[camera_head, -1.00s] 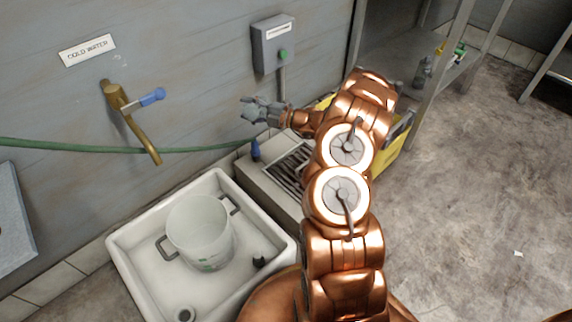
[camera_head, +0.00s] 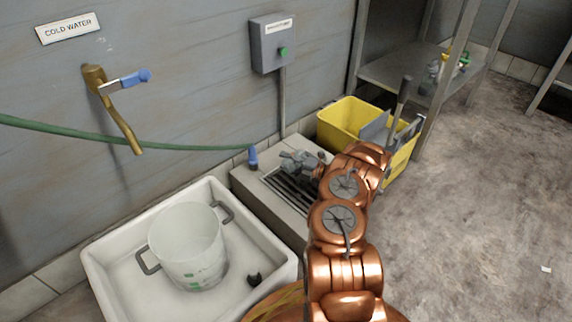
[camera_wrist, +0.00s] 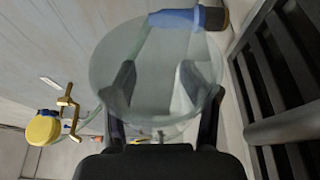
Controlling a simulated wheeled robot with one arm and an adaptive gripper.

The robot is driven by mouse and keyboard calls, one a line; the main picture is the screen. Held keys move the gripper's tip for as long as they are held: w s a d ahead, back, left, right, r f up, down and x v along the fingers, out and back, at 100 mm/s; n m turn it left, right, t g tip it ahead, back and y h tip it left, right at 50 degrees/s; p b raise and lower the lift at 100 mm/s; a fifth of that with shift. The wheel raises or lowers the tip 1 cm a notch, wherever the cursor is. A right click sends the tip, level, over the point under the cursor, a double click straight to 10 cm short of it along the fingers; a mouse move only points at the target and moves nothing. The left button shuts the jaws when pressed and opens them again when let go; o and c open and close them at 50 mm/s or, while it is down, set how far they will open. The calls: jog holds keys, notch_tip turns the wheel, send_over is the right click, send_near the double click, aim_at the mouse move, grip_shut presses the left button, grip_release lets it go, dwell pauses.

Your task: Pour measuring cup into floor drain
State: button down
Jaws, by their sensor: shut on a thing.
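A clear, see-through measuring cup (camera_wrist: 150,65) fills the middle of the wrist view, between the two fingers of my gripper (camera_wrist: 160,85), which are shut on it. Its wide round end faces the wrist camera; I cannot tell whether any liquid is in it. In the head view my gripper (camera_head: 298,160) is over the back part of the floor drain, and the cup is hard to make out there. The drain's dark slatted grate (camera_head: 286,192) is set in a pale raised block. The grate bars also show at the right of the wrist view (camera_wrist: 278,75).
A white sink (camera_head: 112,268) holding a translucent bucket (camera_head: 188,250) stands left of the drain. A yellow mop bucket (camera_head: 345,118) and a metal shelf (camera_head: 400,75) stand behind right. Open floor lies right.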

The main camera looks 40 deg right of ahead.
jog(key=shift+a+r+n+g+p, duration=0.2)
jog(key=shift+r+n+g+p, duration=0.3)
jog(key=shift+n+p, duration=0.6)
jog(key=shift+a+r+n+h+p, duration=0.1)
jog(key=shift+r+n+h+p, duration=0.05)
jog(key=shift+n+h+p, duration=0.45)
jog(key=shift+n+p, duration=0.3)
jog(key=shift+n, duration=0.2)
jog(key=shift+d+f+n+g+h, duration=0.15)
jog(key=shift+n+g+h, duration=0.15)
jog(key=shift+n, duration=0.25)
jog(key=shift+d+f+n+g+h, duration=0.1)
jog(key=shift+n+g+h, duration=0.1)
jog(key=shift+n+h, duration=0.3)
jog(key=shift+d+f+n+h+b, duration=0.15)
jog(key=shift+n+h+b, duration=0.3)
jog(key=shift+n, duration=0.6)
jog(key=d+n+h+b, duration=0.1)
jog(key=n+b, duration=0.1)
jog(key=shift+w+d+n+h+b, duration=0.2)
jog(key=shift+d+n+h+b, duration=0.1)
jog(key=shift+d+h, duration=0.1)
jog(key=shift+d+n+h+b, duration=0.5)
jog(key=shift+n+b, duration=0.2)
jog(key=shift+b, duration=0.25)
jog(key=shift+d+n+b, duration=0.15)
jog(key=shift+n+b, duration=0.15)
jog(key=shift+b, duration=0.1)
jog(key=shift+h, duration=0.35)
